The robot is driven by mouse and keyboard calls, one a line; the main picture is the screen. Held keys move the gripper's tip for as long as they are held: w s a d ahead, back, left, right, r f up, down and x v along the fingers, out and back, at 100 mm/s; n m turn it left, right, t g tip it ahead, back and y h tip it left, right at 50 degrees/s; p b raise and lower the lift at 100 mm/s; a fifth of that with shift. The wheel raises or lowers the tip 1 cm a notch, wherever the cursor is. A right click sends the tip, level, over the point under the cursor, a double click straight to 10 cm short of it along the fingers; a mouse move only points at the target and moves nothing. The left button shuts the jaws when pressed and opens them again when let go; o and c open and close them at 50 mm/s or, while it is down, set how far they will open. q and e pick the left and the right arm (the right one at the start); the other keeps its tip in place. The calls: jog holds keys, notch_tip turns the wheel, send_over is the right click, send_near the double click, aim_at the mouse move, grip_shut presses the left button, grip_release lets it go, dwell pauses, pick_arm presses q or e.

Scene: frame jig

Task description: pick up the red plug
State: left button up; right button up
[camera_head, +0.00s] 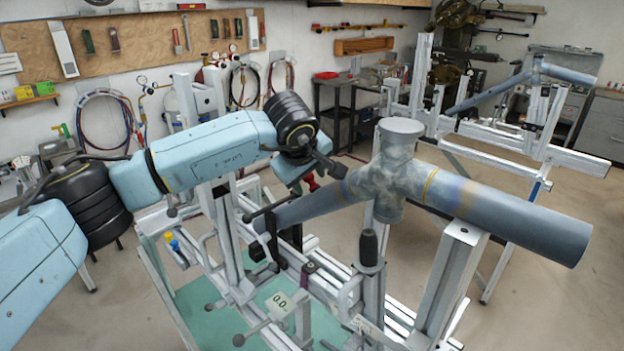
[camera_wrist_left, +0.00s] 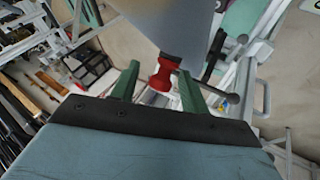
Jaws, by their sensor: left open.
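The red plug (camera_wrist_left: 160,74) shows in the left wrist view, just below the end of a large grey tubular part (camera_wrist_left: 172,22). It has a wide head and a narrower waist. The two green fingers of my left gripper (camera_wrist_left: 158,76) are open, one on each side of the plug, with gaps visible. In the head view, the left gripper (camera_head: 300,168) is partly hidden by its own arm and the frame. My right gripper is not in view.
The grey-blue tube frame (camera_head: 500,213) rests on a metal jig (camera_head: 450,275) with clamps and posts close around the gripper. A dark clamp handle (camera_head: 369,248) stands upright in front. A second jig (camera_head: 545,140) stands at the back right. Open floor lies to the right.

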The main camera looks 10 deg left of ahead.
pick_arm(q)
grip_shut()
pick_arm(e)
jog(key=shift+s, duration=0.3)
pick_arm(q)
jog(key=shift+r, duration=0.1)
